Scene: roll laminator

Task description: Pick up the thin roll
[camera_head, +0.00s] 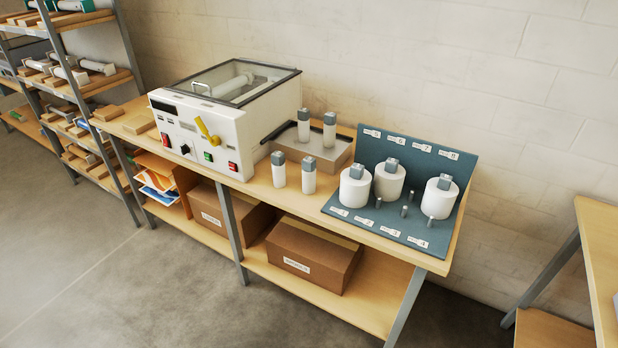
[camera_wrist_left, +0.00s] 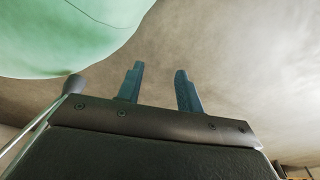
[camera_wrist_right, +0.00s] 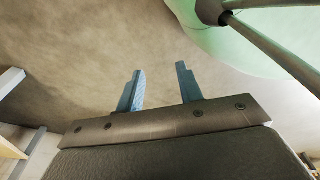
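Thin white rolls with grey square caps stand upright in the head view. Two are on the bench in front, a left one (camera_head: 279,174) and a right one (camera_head: 308,180). My right gripper (camera_wrist_right: 160,68) is also open and empty above the floor in the right wrist view. Neither gripper shows in the head view.
A white laminator (camera_head: 205,142) with a glass lid stands left of the rolls. A blue-grey rack board (camera_head: 420,157) at right holds three thick white rolls and short pegs. Cardboard boxes (camera_head: 312,255) sit on the lower shelf. Shelving stands at far left; floor in front is clear.

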